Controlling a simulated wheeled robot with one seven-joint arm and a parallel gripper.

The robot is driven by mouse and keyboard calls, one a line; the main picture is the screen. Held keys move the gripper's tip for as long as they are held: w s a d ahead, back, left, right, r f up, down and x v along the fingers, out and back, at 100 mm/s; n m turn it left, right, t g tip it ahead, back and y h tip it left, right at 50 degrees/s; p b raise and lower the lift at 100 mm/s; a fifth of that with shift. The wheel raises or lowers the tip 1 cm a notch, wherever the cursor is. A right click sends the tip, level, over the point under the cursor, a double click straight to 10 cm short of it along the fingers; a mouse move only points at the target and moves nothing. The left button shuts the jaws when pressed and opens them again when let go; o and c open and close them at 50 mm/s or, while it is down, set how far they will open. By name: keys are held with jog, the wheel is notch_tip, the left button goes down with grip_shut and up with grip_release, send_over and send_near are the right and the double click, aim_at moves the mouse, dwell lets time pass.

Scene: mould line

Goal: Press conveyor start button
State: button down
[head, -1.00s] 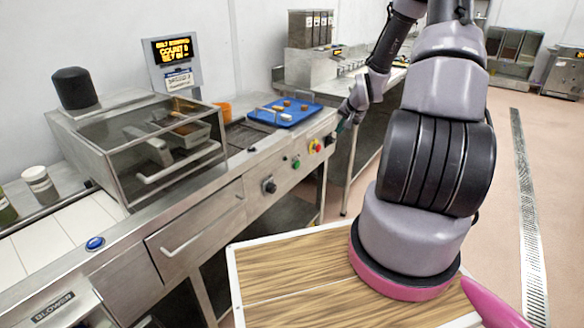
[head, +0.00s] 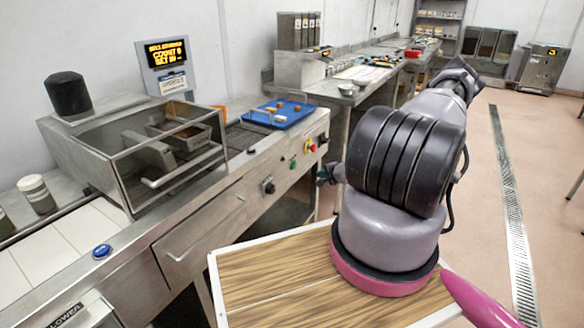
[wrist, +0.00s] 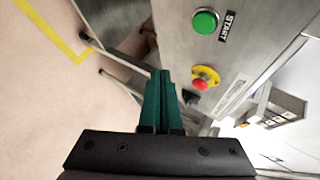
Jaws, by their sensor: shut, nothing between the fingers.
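The green start button (head: 293,163) is on the front panel of the steel conveyor machine. In the wrist view the green button (wrist: 205,21) is at the top, with a START label (wrist: 228,27) beside it. My gripper (wrist: 160,76) is shut and empty; its green fingers point toward the panel side, below and left of the button in that picture and apart from it. In the head view my gripper (head: 325,174) shows small, to the right of the start button, partly hidden by my arm.
A red stop button on a yellow base (wrist: 203,80) sits close to the start button and nearer my fingers. A black knob (head: 268,185) is left of the green button. A blue tray (head: 278,114) lies on the machine top. Open floor (head: 485,200) lies right.

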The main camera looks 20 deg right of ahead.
aim_at(295, 167)
jog(key=shift+w+a, duration=0.1)
jog(key=shift+w, duration=0.05)
jog(key=w+a, duration=0.5)
jog(key=w, duration=0.1)
jog(key=shift+w, duration=0.35)
dwell(0.3)
jog(key=shift+a, duration=0.2)
dwell(1.7)
jog(key=shift+w+a, duration=0.15)
jog(key=shift+w, duration=0.2)
jog(key=shift+w+a, duration=0.3)
dwell(0.7)
jog(key=shift+d, duration=0.1)
jog(key=shift+s+d, duration=0.4)
jog(key=shift+s, duration=0.25)
jog(key=shift+s+d, duration=0.1)
jog(key=shift+s+d, duration=0.75)
jog(key=shift+s, duration=0.2)
jog(key=shift+s+d, duration=0.7)
jog(key=shift+s, duration=0.25)
